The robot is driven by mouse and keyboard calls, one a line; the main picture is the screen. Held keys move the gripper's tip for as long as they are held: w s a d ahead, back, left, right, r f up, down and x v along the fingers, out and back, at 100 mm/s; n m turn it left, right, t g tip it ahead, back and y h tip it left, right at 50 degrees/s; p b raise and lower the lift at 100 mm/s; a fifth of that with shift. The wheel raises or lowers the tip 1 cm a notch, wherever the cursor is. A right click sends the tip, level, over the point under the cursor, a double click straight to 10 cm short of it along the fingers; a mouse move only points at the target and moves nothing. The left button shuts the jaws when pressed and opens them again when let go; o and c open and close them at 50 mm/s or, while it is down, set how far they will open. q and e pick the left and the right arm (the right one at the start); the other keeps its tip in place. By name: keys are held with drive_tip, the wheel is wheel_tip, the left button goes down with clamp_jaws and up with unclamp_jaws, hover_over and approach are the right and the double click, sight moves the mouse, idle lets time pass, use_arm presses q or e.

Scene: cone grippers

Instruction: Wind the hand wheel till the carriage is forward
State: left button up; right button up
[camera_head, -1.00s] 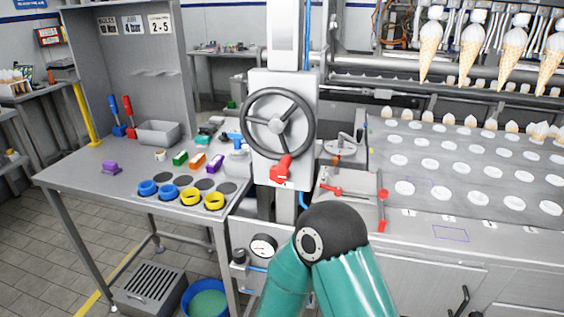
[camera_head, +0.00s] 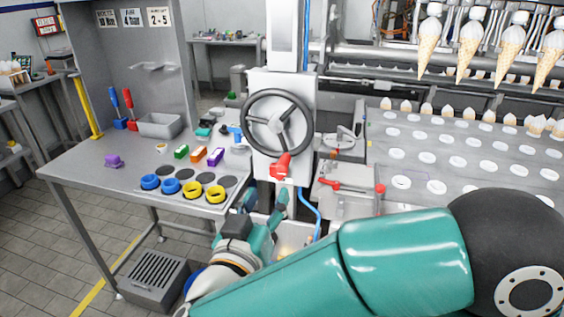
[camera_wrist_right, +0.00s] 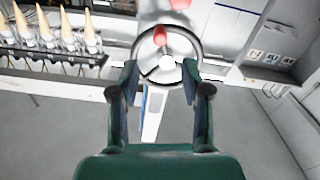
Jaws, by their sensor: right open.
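The dark hand wheel (camera_head: 278,123) stands upright on a light grey column. Its red handle (camera_head: 281,167) is at the bottom of the rim. My right gripper (camera_head: 267,196) is open and empty, just below the handle, with its fingers pointing up at it. In the right wrist view the wheel (camera_wrist_right: 167,62) shows upside down beyond the spread fingertips (camera_wrist_right: 160,66), with the red handle (camera_wrist_right: 160,36) further off; no contact shows. I cannot tell which part is the carriage. My left gripper is not in view.
A side table (camera_head: 85,168) with blue and yellow rings, coloured blocks and a grey bin (camera_head: 160,126) is at the left. A perforated plate (camera_head: 440,150) lies right, under hanging cones (camera_head: 470,54). A small red lever (camera_head: 345,187) sits right of the column.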

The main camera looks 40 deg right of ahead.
sight(281, 170)
drive_tip(key=p+x, duration=0.1)
drive_tip(key=x, duration=1)
drive_tip(key=shift+w+d, duration=0.25)
drive_tip(key=shift+c, duration=0.2)
clamp_jaws()
